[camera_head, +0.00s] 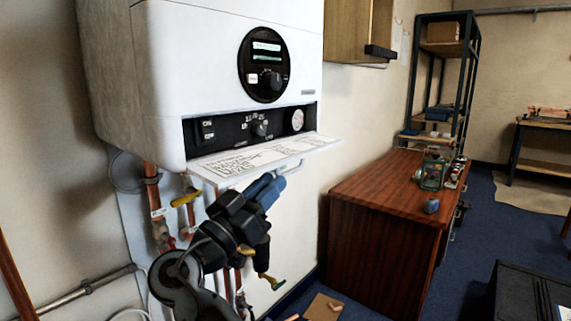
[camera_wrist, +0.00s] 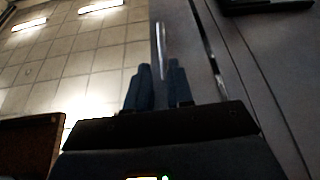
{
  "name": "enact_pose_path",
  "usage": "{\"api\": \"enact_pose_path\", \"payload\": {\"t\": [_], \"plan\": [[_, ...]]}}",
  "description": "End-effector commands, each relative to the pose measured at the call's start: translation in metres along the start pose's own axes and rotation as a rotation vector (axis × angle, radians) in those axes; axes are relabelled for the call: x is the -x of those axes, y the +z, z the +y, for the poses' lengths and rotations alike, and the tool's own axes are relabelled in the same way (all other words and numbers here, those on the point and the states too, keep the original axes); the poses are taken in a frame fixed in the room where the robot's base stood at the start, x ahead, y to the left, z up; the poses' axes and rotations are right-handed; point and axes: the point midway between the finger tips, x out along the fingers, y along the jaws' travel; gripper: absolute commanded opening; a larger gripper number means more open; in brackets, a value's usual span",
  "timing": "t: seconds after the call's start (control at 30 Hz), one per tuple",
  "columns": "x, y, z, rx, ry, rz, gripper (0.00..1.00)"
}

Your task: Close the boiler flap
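The white boiler (camera_head: 225,60) hangs on the wall at the upper left of the head view. Its flap (camera_head: 262,155) is folded down and sticks out nearly level, showing its printed inner face and baring the control panel (camera_head: 250,127). A thin handle (camera_head: 291,168) hangs under the flap. My gripper (camera_head: 268,186) is just below the flap, pointing up towards the handle. In the wrist view my gripper (camera_wrist: 160,72) has its two blue fingers apart, with the bright handle bar (camera_wrist: 161,45) in line with the gap. Contact cannot be told.
Copper pipes and a yellow-handled valve (camera_head: 184,199) are below the boiler, beside my arm. A brown wooden cabinet (camera_head: 385,195) stands to the right with small items on top. A dark shelf rack (camera_head: 440,75) is behind it.

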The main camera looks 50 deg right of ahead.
Motion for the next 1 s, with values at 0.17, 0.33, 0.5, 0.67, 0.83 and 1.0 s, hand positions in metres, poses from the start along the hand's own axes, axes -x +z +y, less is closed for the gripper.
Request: {"api": "enact_pose_path", "payload": {"t": [0.17, 0.33, 0.5, 0.67, 0.83, 1.0], "plan": [[-0.013, -0.002, 0.003, -0.008, 0.014, 0.000, 0.21], [-0.040, -0.002, 0.003, -0.007, 0.015, -0.002, 0.21], [-0.064, -0.001, 0.004, -0.005, 0.015, -0.001, 0.21], [-0.075, 0.000, 0.003, -0.006, 0.012, -0.002, 0.21], [-0.077, 0.000, 0.003, -0.006, 0.010, -0.001, 0.21], [-0.076, 0.000, 0.003, -0.007, 0.009, 0.000, 0.18]]}}
